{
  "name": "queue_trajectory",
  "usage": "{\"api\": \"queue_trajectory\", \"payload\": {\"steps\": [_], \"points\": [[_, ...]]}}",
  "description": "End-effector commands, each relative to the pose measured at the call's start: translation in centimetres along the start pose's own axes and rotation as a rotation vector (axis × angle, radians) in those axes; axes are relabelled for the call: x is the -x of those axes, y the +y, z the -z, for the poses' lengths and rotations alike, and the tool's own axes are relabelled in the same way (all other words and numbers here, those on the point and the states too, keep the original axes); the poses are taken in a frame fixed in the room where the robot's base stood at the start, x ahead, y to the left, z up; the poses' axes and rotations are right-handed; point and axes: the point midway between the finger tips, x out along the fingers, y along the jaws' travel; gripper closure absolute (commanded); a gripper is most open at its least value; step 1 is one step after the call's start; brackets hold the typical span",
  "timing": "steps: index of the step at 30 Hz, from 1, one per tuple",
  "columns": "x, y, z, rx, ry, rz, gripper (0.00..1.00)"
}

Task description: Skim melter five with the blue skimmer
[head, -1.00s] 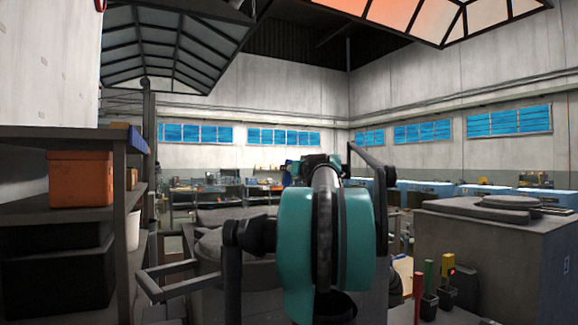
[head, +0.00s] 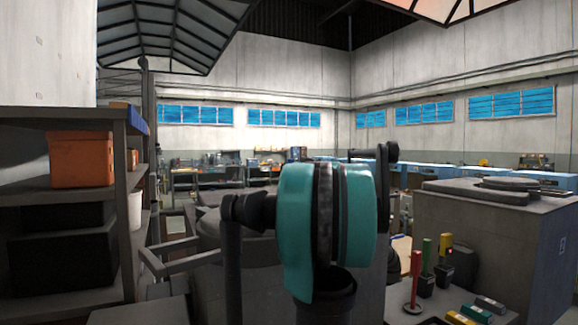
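A large grey block with a round lid (head: 500,225) stands at the right and may be a melter, but I can read no number on it. Another grey block (head: 205,240) is mostly hidden behind my teal arm joint in the middle of the view. Upright tools with a red handle (head: 416,265), a green handle (head: 426,258) and a yellow handle (head: 445,245) stand at the lower right. I see no tool that is clearly the blue skimmer. My gripper cannot be made out; only arm links show.
A shelf (head: 140,165) at the left holds an orange bin (head: 81,160), black bins (head: 62,262) and a white container (head: 135,210). Small yellow (head: 459,318), blue (head: 476,314) and grey (head: 492,304) blocks lie at the lower right. Workbenches line the far wall.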

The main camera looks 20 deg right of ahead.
Motion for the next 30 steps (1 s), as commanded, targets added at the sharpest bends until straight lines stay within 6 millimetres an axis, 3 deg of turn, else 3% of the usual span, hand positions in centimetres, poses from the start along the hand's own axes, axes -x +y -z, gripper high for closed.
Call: {"api": "queue_trajectory", "payload": {"steps": [17, 30], "points": [[0.1, 0.1, -0.4, 0.0, 0.0, 0.0, 1.0], [2.2, 1.3, -0.1, 0.0, 0.001, -0.002, 1.0]]}}
